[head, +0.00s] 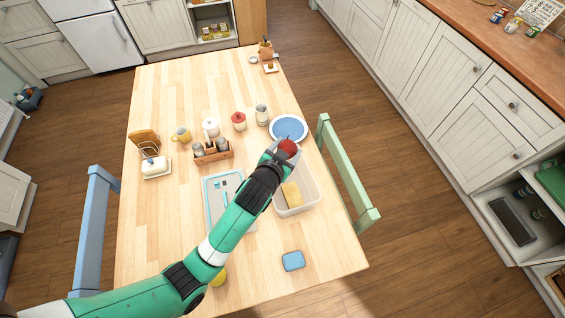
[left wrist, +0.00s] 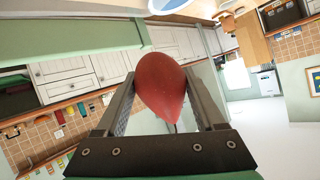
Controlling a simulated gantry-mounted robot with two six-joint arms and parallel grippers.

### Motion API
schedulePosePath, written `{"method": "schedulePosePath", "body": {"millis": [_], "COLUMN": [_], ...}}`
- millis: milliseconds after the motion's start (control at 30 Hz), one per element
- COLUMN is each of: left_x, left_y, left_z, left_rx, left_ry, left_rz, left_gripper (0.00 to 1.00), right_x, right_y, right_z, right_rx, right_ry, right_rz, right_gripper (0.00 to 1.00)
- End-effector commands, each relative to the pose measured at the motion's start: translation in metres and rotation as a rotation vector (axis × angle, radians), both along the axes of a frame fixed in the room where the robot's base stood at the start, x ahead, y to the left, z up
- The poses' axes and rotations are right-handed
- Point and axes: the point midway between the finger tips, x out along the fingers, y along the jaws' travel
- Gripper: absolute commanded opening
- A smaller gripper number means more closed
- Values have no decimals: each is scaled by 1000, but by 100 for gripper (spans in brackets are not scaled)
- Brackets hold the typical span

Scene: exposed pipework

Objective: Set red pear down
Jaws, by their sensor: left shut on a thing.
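The red pear (head: 288,147) is at the tip of my left gripper (head: 279,154) in the head view, just in front of a blue plate with a pale rim (head: 288,128). In the left wrist view the red pear (left wrist: 162,86) sits between the two fingers of my left gripper (left wrist: 165,90), which are shut on it. I cannot tell how high the pear is above the table. My right gripper is not in view.
The wooden table (head: 160,240) also carries a pale blue tray (head: 212,198) partly under my arm, a wooden caddy (head: 213,155), a red-lidded jar (head: 239,121) and a blue box (head: 293,261). A green chair (head: 345,175) stands at the right edge. The table's left front is clear.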

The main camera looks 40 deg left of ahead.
Motion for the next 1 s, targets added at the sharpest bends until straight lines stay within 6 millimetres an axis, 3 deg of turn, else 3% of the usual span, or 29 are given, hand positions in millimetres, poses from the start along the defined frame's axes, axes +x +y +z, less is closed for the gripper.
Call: {"method": "schedulePosePath", "body": {"millis": [33, 167, 300, 567, 800, 1000], "left_x": [9, 23, 34, 39, 40, 40], "left_y": [15, 39, 55, 62, 64, 64], "left_z": [-19, -42, -60, -68, -104, -101], "left_rx": [-1, -1, 0, 0, 0, 0], "left_ry": [-5, 1, 0, -1, -1, -2], "left_rz": [7, 4, 1, 0, -1, -1], "left_gripper": [5, 5, 5, 5, 5, 5], "right_x": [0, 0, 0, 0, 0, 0], "right_y": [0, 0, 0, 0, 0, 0], "right_z": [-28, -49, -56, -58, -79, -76], "right_rx": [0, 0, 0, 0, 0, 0], "right_ry": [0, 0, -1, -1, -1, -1], "right_rz": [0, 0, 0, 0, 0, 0], "right_gripper": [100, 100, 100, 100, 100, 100]}}
